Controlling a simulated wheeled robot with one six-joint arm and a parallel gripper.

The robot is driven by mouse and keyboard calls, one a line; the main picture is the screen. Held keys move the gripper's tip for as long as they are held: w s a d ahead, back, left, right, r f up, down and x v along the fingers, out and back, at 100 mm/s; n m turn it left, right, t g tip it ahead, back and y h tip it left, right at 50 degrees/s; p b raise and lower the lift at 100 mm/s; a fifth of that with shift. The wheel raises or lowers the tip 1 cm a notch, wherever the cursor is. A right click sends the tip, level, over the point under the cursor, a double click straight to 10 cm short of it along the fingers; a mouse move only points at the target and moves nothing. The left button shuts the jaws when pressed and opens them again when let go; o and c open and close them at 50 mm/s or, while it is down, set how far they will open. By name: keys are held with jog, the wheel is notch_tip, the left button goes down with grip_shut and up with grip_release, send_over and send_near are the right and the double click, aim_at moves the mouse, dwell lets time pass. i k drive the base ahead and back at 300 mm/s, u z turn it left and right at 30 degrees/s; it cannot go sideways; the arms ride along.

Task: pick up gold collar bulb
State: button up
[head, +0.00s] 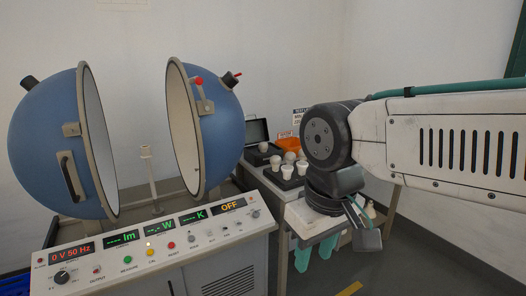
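Several small white bulbs (287,171) stand in a dark tray (283,183) on the side table, left of my arm. They are too small for me to tell which one has a gold collar. My gripper (366,236) hangs at the end of my arm, over the right front part of the table and right of the tray. Its fingers are too hidden and small to show whether they are open or shut. My wrist hides part of the table behind it. A white item (370,209) shows just beside the gripper.
A blue sphere, split into two open halves (217,120), stands left on a control console (150,258). A bare socket post (148,168) rises between the halves. An open black case (257,134) and an orange bin (287,138) are behind the tray. Teal gloves (303,259) hang at the table's front.

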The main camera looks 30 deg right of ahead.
aim_at(263, 146)
jog(key=z, duration=0.6)
jog(key=i, duration=0.6)
jog(key=z, duration=0.85)
jog(key=i, duration=0.85)
jog(key=u, duration=0.7)
jog(key=i, duration=0.75)
jog(key=u, duration=0.75)
